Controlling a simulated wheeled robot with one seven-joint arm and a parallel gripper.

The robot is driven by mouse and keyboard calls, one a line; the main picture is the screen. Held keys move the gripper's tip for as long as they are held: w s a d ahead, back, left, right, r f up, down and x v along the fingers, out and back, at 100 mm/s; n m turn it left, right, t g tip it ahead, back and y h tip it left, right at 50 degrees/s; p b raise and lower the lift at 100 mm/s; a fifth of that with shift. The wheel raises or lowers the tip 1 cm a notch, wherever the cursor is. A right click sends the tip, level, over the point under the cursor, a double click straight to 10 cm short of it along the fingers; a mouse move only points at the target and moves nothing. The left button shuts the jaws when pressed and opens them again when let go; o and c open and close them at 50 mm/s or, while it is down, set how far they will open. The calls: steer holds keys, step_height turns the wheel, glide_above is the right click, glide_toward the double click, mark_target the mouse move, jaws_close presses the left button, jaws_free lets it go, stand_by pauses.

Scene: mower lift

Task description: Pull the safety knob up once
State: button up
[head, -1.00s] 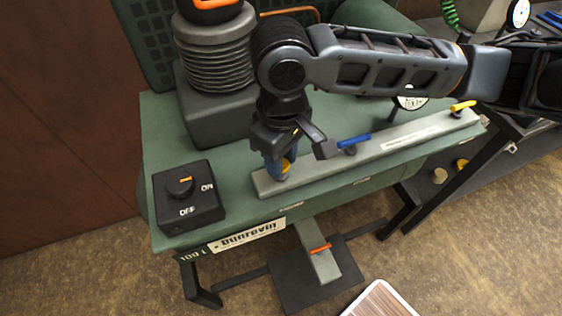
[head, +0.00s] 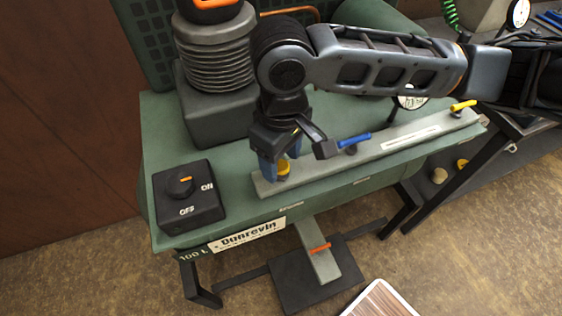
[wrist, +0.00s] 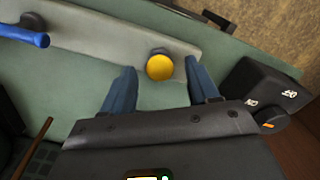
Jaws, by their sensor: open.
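The safety knob is a round yellow cap (head: 283,168) on a dark base at the left end of a long grey bar (head: 395,142) on the green machine top. In the wrist view the yellow knob (wrist: 160,67) lies just beyond and between the two blue fingertips. My gripper (head: 280,170) is open and points down at the knob, with a finger to each side in the wrist view (wrist: 160,76). I see no contact between the fingers and the knob. In the head view the fingers partly hide the knob.
A black switch box (head: 190,211) marked ON and OFF stands left of the bar. A blue lever (head: 352,141) and a yellow lever (head: 462,106) sit further right along it. A grey bellows column (head: 215,62) stands behind, close to my arm.

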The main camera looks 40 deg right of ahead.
step_height(320, 180, up, 8)
steer(key=p, duration=0.7)
stand_by(0.4)
stand_by(0.4)
